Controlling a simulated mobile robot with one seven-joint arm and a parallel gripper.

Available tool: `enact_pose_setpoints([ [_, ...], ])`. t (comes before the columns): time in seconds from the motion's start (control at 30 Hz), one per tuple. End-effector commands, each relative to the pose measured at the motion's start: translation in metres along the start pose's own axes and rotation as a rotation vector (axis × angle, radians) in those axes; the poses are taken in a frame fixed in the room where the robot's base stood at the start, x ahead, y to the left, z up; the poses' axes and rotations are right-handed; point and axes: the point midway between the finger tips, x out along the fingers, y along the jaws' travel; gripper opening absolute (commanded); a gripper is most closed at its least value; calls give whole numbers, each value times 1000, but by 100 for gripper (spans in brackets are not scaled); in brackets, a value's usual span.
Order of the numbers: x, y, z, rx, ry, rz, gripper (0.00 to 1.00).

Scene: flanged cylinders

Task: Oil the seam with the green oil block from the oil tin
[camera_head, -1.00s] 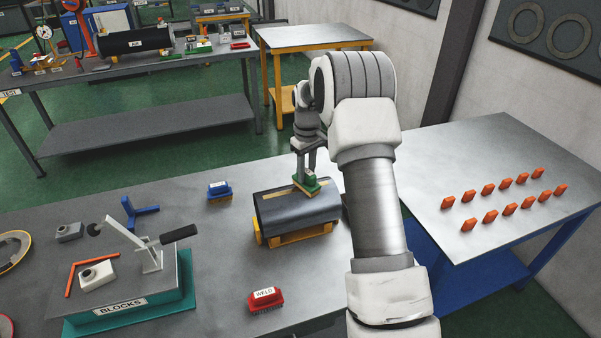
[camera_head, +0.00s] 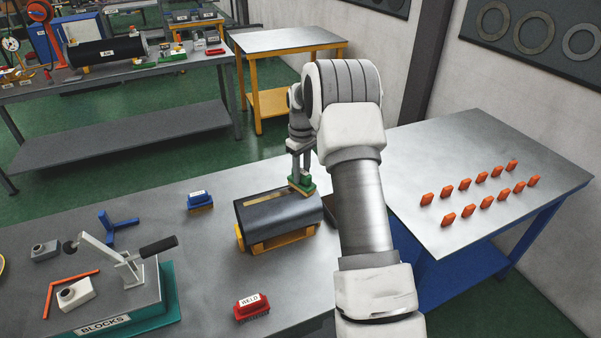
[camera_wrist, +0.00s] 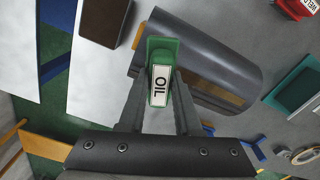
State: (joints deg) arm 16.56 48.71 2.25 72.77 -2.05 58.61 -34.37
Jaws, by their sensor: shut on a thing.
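My gripper (camera_head: 301,178) is shut on the green oil block (camera_head: 303,186). In the wrist view the green block (camera_wrist: 163,50) with its white OIL label sits between my two fingers. A dark grey cylinder (camera_head: 270,212) lies on its side in a yellow cradle (camera_head: 282,240) on the grey table. The block is at the top of the cylinder near its right end; whether it touches the surface I cannot tell. The cylinder (camera_wrist: 215,65) is just beyond the block in the wrist view. The oil tin cannot be made out for certain.
A red WELD brush (camera_head: 251,308) and a blue brush (camera_head: 200,201) lie on the table near the cylinder. A BLOCKS stand (camera_head: 125,318) with a lever is at the left. Several orange pieces (camera_head: 465,185) stand on the right table.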

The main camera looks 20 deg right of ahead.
Motion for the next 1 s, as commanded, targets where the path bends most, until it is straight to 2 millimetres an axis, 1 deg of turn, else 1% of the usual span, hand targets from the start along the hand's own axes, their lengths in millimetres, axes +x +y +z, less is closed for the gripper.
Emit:
enact_pose_setpoints([
  [0.3,2,-25,-10,-2,1,-1,0],
  [0.57,2,-34,-13,-3,-1,-2,0],
  [0.8,1,-54,-20,-4,0,-2,0],
  [1.0,0,-60,-22,-1,0,-2,0],
])
